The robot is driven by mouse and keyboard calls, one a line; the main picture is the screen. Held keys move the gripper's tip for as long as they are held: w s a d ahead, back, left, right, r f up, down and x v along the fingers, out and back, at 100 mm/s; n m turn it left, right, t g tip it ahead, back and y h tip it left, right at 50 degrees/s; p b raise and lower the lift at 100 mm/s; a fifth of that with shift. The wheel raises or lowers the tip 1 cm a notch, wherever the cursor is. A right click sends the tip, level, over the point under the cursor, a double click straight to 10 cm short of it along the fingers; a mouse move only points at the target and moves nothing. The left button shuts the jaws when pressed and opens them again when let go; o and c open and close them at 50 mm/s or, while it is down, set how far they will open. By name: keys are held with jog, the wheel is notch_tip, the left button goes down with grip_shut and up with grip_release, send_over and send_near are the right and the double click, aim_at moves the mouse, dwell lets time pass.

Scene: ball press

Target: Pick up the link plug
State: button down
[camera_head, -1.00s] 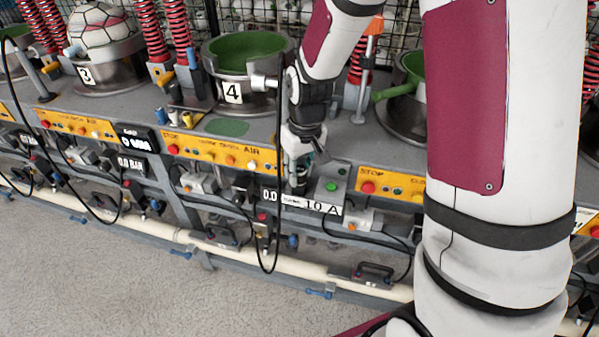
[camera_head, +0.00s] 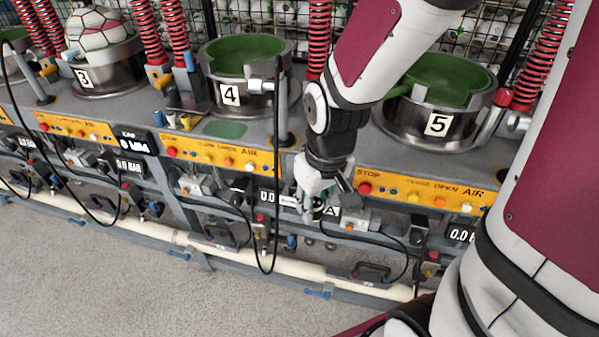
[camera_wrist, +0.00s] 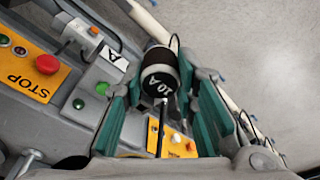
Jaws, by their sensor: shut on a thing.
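The link plug (camera_wrist: 161,72) is a dark cylinder with a pale band and a black end face marked "10 A", in the wrist view. My gripper (camera_wrist: 160,68) is shut on it, with a teal-padded finger on either side. In the head view my gripper (camera_head: 314,208) hangs in front of the press panel, below the yellow button strip. The plug is mostly hidden there by the fingers. The label plate (camera_head: 332,211) behind shows only its "A" end beside the gripper.
A red stop button (camera_wrist: 47,64) and a green button (camera_wrist: 102,88) are close by in the wrist view. Press 4 (camera_head: 231,95) and press 5 (camera_head: 438,126) stand behind. A black cable (camera_head: 277,150) hangs left of my gripper. Floor in front is clear.

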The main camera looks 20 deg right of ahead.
jog(key=shift+s+r+p, duration=0.3)
jog(key=shift+p, duration=1.25)
jog(key=shift+s+p, duration=0.15)
jog(key=shift+p, duration=0.35)
jog(key=s+p, duration=0.1)
jog(key=p, duration=0.1)
jog(key=shift+a+p, duration=0.1)
jog(key=shift+p, duration=0.3)
jog(key=shift+s+f+p, duration=0.15)
jog(key=shift+s+p, duration=0.15)
jog(key=shift+p, duration=0.3)
